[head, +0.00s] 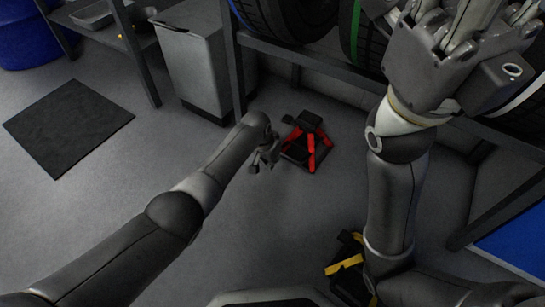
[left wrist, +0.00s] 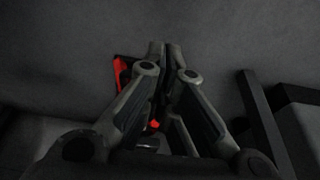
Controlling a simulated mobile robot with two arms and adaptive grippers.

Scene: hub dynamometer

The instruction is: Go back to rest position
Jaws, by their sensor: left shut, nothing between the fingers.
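My left arm reaches in from the left in the head view. Its gripper (head: 264,157) points down towards the floor, and in the left wrist view its two fingers (left wrist: 165,48) meet at the tips with nothing between them. My right arm rises on the right, and its gripper (head: 462,28) is close to the camera at the top right. Its fingers run to the top edge, so whether they are open or shut does not show.
A black-and-red stand-like object (head: 306,142) is on the floor just right of my left gripper. A tyre rack (head: 300,57) and a grey cabinet (head: 190,62) are behind. A dark mat (head: 68,125) lies left. The floor between mat and left arm is clear.

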